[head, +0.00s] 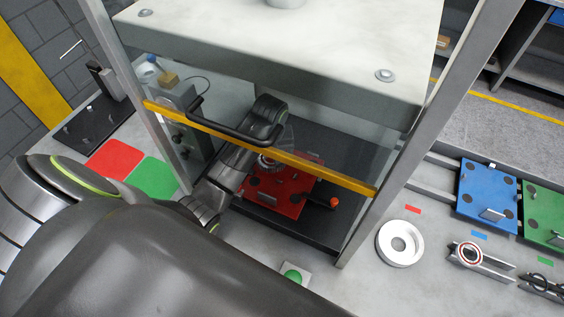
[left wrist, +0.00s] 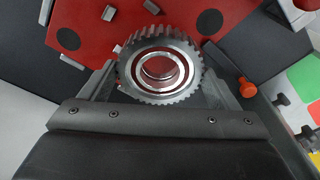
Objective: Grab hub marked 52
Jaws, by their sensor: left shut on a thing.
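A toothed metal hub (left wrist: 160,70) with a ring bore sits between the fingers of my left gripper (left wrist: 160,88) in the left wrist view. The fingers are shut on it, one on each side. It is over a red pallet (left wrist: 225,18) with black round spots. No number can be read on the hub. In the head view my left arm reaches under the yellow-barred guard of the press, and my left gripper (head: 262,166) is at the red pallet (head: 283,190). The hub is partly hidden there by the guard. My right gripper is not in view.
The yellow guard bar (head: 260,148) and metal posts frame the reach. A white ring (head: 400,243), a blue pallet (head: 488,197) and a green pallet (head: 545,212) are at right. A green button (head: 293,275) is in front. An orange knob (head: 334,203) sticks out by the red pallet.

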